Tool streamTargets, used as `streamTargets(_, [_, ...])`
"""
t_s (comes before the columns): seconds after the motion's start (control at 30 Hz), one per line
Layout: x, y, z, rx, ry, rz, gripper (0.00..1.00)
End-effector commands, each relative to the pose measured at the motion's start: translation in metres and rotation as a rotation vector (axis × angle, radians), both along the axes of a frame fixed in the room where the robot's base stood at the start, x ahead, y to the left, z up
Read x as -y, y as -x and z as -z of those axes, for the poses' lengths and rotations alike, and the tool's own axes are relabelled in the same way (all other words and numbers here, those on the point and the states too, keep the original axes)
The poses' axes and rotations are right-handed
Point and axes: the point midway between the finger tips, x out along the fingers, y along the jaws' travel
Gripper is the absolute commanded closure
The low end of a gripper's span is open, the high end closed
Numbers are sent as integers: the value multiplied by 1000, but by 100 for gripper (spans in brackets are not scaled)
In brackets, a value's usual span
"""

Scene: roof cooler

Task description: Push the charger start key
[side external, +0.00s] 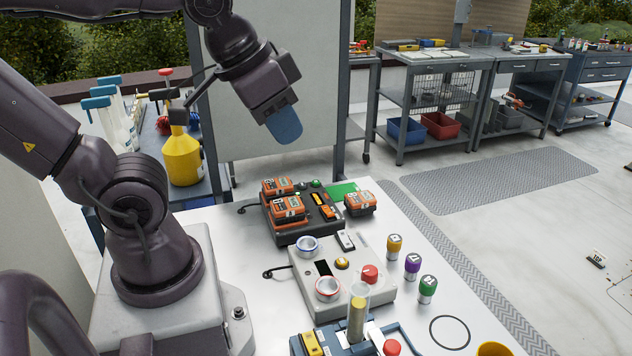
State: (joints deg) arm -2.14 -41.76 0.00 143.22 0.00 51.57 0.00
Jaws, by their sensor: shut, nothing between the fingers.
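The charger (290,236) is a dark grey unit on the white table, with orange-and-black battery packs (287,208) seated on its left side. Its right side carries a dark panel with a small orange part (327,212) and a small green round part (316,184) near the back. I cannot tell from this view which of these is the start key. My gripper (285,128) is shut, with blue fingertips pointing down. It hangs in the air above and behind the charger, apart from it and touching nothing.
Another orange pack (360,203) sits by a green patch (343,190) right of the charger. In front stand a light grey device (310,258) with a red knob, several coloured-capped cylinders (412,262) and a blue fixture (335,343). A yellow bottle (183,160) stands left.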

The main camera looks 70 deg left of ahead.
Motion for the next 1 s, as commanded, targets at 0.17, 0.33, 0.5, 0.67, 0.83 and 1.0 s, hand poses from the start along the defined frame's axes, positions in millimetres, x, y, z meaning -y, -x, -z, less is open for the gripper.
streamTargets(0.17, [-26,-11,25,-140,40,-141,100])
streamTargets(0.33, [-50,-34,48,-242,207,-348,100])
streamTargets(0.5, [-80,-63,72,-282,419,-597,100])
streamTargets(0.67, [-118,-91,98,-274,631,-862,100])
streamTargets(0.83, [-172,-115,134,-217,858,-1178,100])
streamTargets(1.0, [-239,-130,176,-99,1082,-1523,100])
